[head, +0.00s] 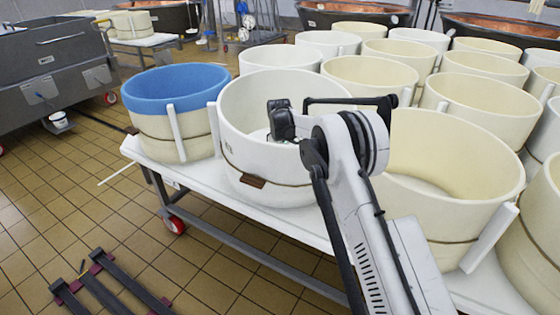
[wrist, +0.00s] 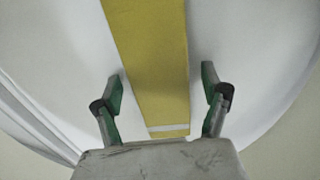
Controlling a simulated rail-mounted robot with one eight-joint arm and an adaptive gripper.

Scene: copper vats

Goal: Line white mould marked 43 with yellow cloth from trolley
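A large white mould (head: 262,152) stands at the front of the table, between a mould lined with blue cloth and a cream mould. I cannot read a number on it. In the head view my arm reaches over it, and the dark end of the arm is above or inside its mouth. In the wrist view my gripper (wrist: 162,80) is open, with one green-padded finger on each side of a flat yellow strip (wrist: 150,55) with a white stripe near its lower end. The strip looks like cloth, with a gap to each finger. White surfaces lie behind it. The head view does not show the strip.
A blue-lined mould (head: 178,88) stands left of the white mould, and an empty cream mould (head: 440,200) stands to its right. Several more moulds fill the table behind. A grey vat (head: 55,65) stands at left.

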